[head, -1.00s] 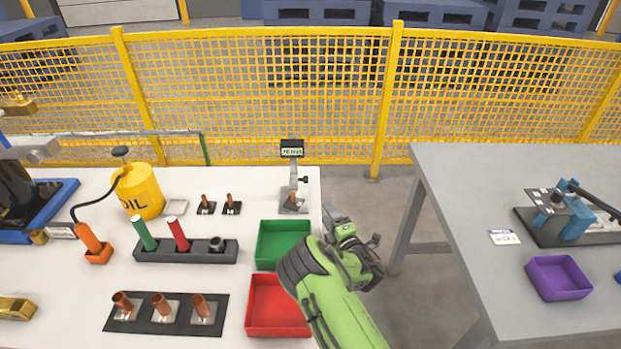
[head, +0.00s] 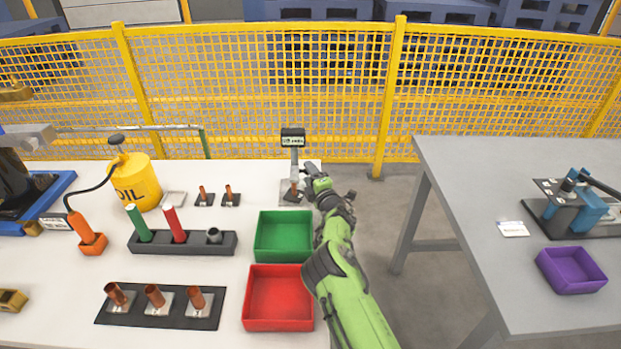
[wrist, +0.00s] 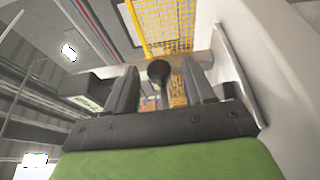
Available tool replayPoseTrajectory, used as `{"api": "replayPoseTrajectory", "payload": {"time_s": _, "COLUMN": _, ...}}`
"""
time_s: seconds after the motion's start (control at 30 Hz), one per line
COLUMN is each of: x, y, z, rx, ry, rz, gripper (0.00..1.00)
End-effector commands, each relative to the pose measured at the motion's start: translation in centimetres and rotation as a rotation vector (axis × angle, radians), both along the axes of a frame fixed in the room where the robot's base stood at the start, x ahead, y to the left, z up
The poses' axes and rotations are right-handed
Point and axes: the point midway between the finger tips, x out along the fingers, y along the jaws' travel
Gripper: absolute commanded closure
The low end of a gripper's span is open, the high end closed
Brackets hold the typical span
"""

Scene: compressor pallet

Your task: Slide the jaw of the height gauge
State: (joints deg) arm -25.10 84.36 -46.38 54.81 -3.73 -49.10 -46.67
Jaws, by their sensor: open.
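The height gauge stands upright at the far right edge of the white table, with a dark display head (head: 293,137), a thin grey column (head: 294,158) and a base (head: 291,201). A small copper piece (head: 294,187) stands on its base. My gripper (head: 311,172) is at the right side of the column. In the wrist view my gripper (wrist: 160,88) is open, with a dark round knob (wrist: 158,70) between its two fingers. I cannot tell whether the fingers touch it. The gauge's jaw is mostly hidden by my gripper in the head view.
A green bin (head: 284,238) and a red bin (head: 278,299) lie left of my arm. Two small stands with copper pieces (head: 203,197) are left of the gauge. A yellow fence (head: 250,100) runs behind. A grey table (head: 470,230) stands right, across a gap.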

Motion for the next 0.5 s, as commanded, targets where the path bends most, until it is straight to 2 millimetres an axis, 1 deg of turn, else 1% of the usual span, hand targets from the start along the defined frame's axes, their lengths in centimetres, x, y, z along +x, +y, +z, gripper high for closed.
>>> {"api": "replayPoseTrajectory", "payload": {"time_s": 0.13, "x": -0.01, "y": 0.00, "z": 0.06, "rx": 0.000, "ry": 0.000, "rz": 0.000, "gripper": 0.47}}
{"api": "replayPoseTrajectory", "payload": {"time_s": 0.4, "x": -0.03, "y": 0.00, "z": 0.06, "rx": 0.000, "ry": 0.000, "rz": 0.000, "gripper": 0.88}}
{"api": "replayPoseTrajectory", "payload": {"time_s": 0.47, "x": -0.03, "y": 0.00, "z": 0.05, "rx": 0.000, "ry": 0.000, "rz": 0.000, "gripper": 0.97}}
{"api": "replayPoseTrajectory", "payload": {"time_s": 0.5, "x": -0.03, "y": 0.00, "z": 0.05, "rx": 0.000, "ry": 0.000, "rz": 0.000, "gripper": 1.00}}
